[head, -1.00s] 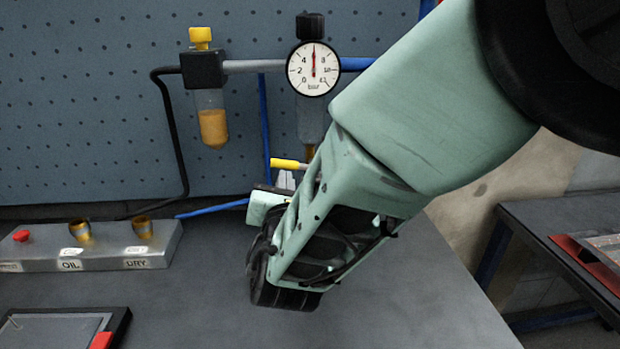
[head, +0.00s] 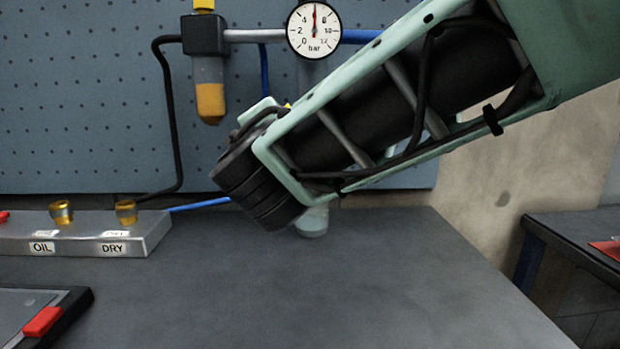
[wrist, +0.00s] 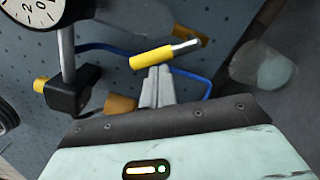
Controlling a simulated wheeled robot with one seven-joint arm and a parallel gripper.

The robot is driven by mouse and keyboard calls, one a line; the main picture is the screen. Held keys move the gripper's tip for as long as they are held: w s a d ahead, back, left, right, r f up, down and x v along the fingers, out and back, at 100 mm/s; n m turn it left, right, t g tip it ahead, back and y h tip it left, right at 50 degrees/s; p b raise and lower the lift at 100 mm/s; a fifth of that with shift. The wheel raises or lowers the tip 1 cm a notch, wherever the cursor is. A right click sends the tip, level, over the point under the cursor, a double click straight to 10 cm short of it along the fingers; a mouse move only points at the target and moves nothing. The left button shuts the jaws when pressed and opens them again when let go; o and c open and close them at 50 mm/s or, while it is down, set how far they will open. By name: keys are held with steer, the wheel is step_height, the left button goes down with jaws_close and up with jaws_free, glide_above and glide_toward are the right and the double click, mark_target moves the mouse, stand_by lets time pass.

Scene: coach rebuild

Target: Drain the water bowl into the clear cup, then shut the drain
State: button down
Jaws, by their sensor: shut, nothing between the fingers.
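My gripper (wrist: 158,70) is shut with nothing between its fingers. In the wrist view its tips are close below the yellow lever (wrist: 152,57); I cannot tell if they touch it. The lever has a bare metal end at the right. In the head view my arm hides the fingers and nearly all of the lever. The clear cup (head: 312,222) stands on the bench, partly behind my arm; it also shows in the wrist view (wrist: 262,65). Its contents are unclear. The water bowl below the gauge (head: 314,28) is mostly hidden by my arm.
An amber-filled bowl (head: 210,100) hangs from a black block at the left. A grey metal box (head: 80,233) labelled OIL and DRY stands at the bench's back left. A black-edged tray (head: 75,310) lies front left. The bench's middle is clear.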

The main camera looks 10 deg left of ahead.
steer(key=shift+w+d+r+m+b, duration=0.1)
steer(key=shift+d+r+m+b, duration=0.25)
steer(key=shift+m+b, duration=1.1)
steer(key=shift+w+d+r+m+b, duration=0.1)
steer(key=shift+d+r+m+b, duration=0.4)
steer(key=shift+b, duration=1.6)
steer(key=shift+w+d+r+m+b, duration=0.1)
steer(key=shift+d+m+b, duration=0.05)
steer(key=shift+m+b, duration=1.4)
steer(key=shift+r+n, duration=0.1)
steer(key=shift+n, duration=0.2)
steer(key=shift+b, duration=0.3)
